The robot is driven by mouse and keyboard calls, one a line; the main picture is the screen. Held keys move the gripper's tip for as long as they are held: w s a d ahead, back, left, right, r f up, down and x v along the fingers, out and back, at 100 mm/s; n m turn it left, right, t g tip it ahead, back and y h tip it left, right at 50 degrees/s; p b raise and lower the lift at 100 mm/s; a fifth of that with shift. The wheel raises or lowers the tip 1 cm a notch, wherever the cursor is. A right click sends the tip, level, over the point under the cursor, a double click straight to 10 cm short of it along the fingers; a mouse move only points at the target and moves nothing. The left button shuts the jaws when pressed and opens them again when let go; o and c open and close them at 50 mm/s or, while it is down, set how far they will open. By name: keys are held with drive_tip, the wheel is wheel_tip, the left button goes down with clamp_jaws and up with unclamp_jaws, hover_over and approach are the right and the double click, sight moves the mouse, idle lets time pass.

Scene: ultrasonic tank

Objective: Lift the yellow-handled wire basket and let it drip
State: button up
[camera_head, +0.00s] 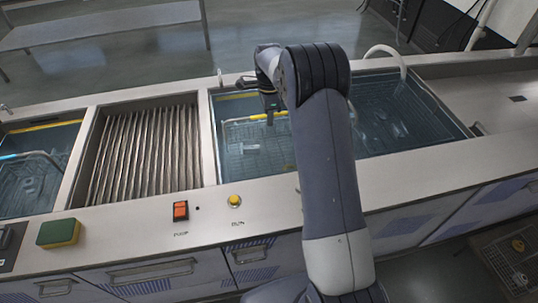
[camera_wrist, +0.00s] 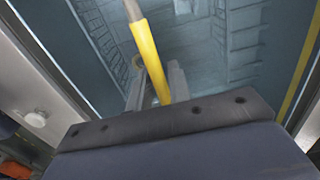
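The wire basket (camera_head: 249,148) sits in the blue water-filled tank right of the corrugated bay. Its yellow handle (camera_head: 243,119) spans the top of the basket. My gripper (camera_head: 269,113) points down at the handle near its right part. In the wrist view the yellow handle (camera_wrist: 147,48) runs down between the two fingers of my gripper (camera_wrist: 159,82), close to both. Whether the fingers press on it is not clear. The basket's wire mesh (camera_wrist: 225,40) shows below, in the tank. My arm hides the tank's right part in the head view.
A corrugated bay (camera_head: 143,152) lies left of the tank, and a blue-handled basket (camera_head: 25,180) sits in the far-left tank. Another tank (camera_head: 395,115) with a mesh basket and a curved pipe (camera_head: 386,50) is to the right. A sponge (camera_head: 58,233), red switch (camera_head: 180,210) and yellow button (camera_head: 235,201) line the front ledge.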

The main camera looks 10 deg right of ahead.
clamp_jaws()
drive_tip(key=shift+r, duration=0.1)
wheel_tip(320, 180, up, 22)
drive_tip(key=p, duration=0.5)
idle(0.8)
